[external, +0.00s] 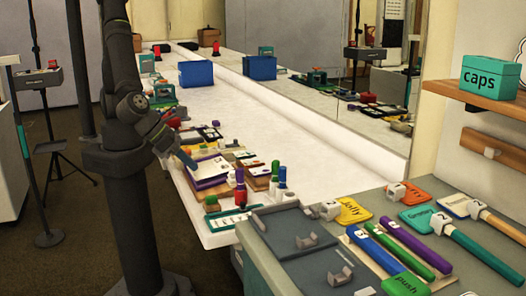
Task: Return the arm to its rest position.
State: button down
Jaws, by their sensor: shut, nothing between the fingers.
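My arm stands on a dark column at the left of the external view, its links folded close to the column top. My gripper (186,159) seems to be the small grey end pointing down and right, over the near left edge of the white counter (300,130). It is shut and holds nothing. It is small in the picture, and its gap to the papers and books (207,171) beside it cannot be told.
Bottles (282,174) and small props crowd the counter's near end. A blue box (196,74) stands farther back. A grey bench (262,262) at right holds a dark tray (296,228) and coloured tools (400,245). A teal "caps" box (490,77) sits on a wooden shelf (470,97).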

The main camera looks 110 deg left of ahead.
jog(key=shift+w+a+r+n+g, duration=0.1)
jog(key=shift+a+r+n+g, duration=0.3)
jog(key=shift+r+n, duration=0.35)
jog(key=shift+w+a+r+n+g, duration=0.1)
jog(key=shift+a+r+n+g, duration=0.3)
jog(key=shift+n, duration=0.6)
jog(key=shift+w+a+r+n+g, duration=0.1)
jog(key=shift+a+r+n+g, duration=0.1)
jog(key=shift+a+r+n, duration=0.5)
jog(key=shift+d, duration=0.2)
